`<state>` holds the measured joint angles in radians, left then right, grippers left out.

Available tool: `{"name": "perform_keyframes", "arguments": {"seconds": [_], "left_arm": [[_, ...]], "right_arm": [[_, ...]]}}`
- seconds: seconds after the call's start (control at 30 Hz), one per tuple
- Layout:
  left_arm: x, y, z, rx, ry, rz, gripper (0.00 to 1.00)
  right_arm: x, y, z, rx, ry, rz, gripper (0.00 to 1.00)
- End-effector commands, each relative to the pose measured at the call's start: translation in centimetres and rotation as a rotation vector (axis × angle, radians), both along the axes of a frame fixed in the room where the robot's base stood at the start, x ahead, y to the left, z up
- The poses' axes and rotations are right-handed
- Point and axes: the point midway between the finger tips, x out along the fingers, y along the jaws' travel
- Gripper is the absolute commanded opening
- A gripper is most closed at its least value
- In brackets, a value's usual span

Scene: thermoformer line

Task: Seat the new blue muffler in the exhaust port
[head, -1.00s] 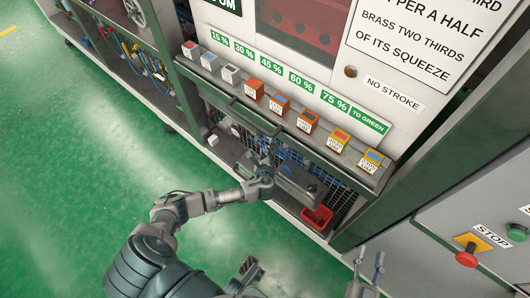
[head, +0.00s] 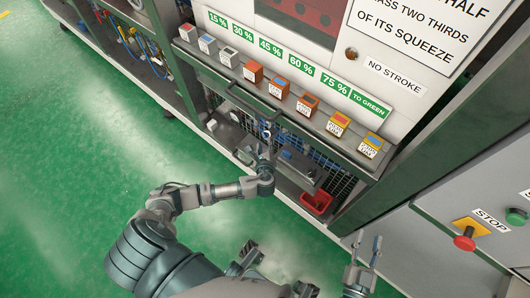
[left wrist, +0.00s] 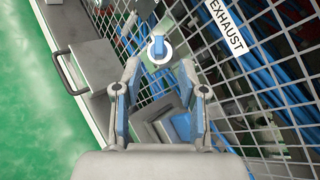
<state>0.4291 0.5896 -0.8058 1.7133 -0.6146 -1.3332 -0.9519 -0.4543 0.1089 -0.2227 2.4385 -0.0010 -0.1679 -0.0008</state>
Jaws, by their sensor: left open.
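A blue plug-like piece, which looks like the muffler (left wrist: 158,47), sits within a round white collar by the mesh panel in the left wrist view. A white sign reading EXHAUST (left wrist: 226,27) hangs on the mesh to its right. I cannot tell how deep the blue piece sits. My left gripper (left wrist: 159,72) is open, its two fingers on either side of the line to the blue piece, with nothing between them. In the head view my left gripper (head: 266,141) is in front of the lower mesh, under the long handle. My right gripper (head: 367,240) is open and empty at the lower right.
A red bin (head: 316,202) stands on the low ledge to the right of my left gripper. A dark bar handle (head: 254,108) runs above it, under a shelf with several small labelled blocks. A grey box (left wrist: 88,76) stands left in the wrist view. Green floor is clear at left.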

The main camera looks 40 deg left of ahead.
Motion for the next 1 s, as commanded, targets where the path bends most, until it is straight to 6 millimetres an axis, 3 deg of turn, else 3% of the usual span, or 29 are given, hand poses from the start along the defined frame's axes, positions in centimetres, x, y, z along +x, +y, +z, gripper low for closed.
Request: {"name": "perform_keyframes", "arguments": {"seconds": [0.1,0.33,1.0], "left_arm": [[-2.0,-1.5,0.9,-0.003,0.000,-0.002,0.41],[-4.4,-3.1,2.1,-0.001,0.000,0.000,0.41],[-4.8,-3.4,2.3,-0.004,0.000,0.000,0.41]], "right_arm": [[0.0,0.0,0.0,0.000,0.000,0.000,0.40],[0.0,0.0,0.0,0.000,0.000,0.000,0.40],[0.0,0.0,0.0,0.000,0.001,0.000,0.40]]}}
